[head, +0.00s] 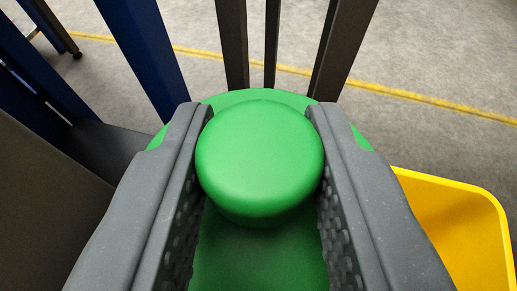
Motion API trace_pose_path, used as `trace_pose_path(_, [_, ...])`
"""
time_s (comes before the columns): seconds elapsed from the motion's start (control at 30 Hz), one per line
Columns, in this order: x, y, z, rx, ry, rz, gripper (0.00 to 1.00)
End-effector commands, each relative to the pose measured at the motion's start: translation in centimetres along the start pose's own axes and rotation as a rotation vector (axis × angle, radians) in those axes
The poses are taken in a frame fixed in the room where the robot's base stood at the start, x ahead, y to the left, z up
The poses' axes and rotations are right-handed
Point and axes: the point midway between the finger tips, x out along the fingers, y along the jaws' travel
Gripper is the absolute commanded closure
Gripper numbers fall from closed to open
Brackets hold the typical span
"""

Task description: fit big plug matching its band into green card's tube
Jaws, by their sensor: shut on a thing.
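My gripper (259,158) has its two grey padded fingers closed on the sides of a round green knob (260,155). The knob stands on a wider green disc (262,96), whose rim shows behind the knob and outside both fingers. More green surface shows between the fingers below the knob. I cannot tell whether this green piece is the big plug or another part. No plug band, card or tube can be made out in this view.
A yellow bin (455,225) is at the lower right, close to the right finger. Dark upright posts (233,45) and a blue post (145,45) stand behind the knob. A dark grey panel (45,215) is at the left. Grey floor with a yellow line (420,98) lies beyond.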

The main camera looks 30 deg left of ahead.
Motion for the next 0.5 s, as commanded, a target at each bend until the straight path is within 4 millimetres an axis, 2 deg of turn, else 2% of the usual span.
trace_pose_path(0.5, [0.33,0.01,0.86,0.001,-0.002,0.0,0.95])
